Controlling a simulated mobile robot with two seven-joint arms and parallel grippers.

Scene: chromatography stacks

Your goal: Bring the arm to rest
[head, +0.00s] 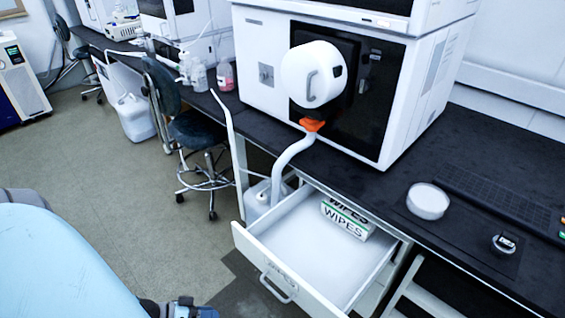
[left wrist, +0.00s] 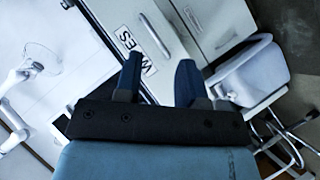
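My left arm (head: 45,265) comes in at the lower left of the head view, pale blue. A dark and blue part of its end shows at the bottom edge. In the left wrist view my left gripper (left wrist: 158,78) has its two dark blue fingers apart, with nothing held between them. Behind the fingers are the labelled drawer front (left wrist: 135,42) and its handle. In the head view the drawer (head: 285,255) is pulled out and a box of wipes (head: 345,217) lies inside at the back. My right gripper is not in view.
A black bench (head: 395,185) bears a large white instrument (head: 400,90), a round white dish (head: 427,200) and a keyboard (head: 500,200). A stool (head: 200,135) and a white jug (head: 135,118) stand on the floor. Open floor (head: 110,180) lies left of the drawer.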

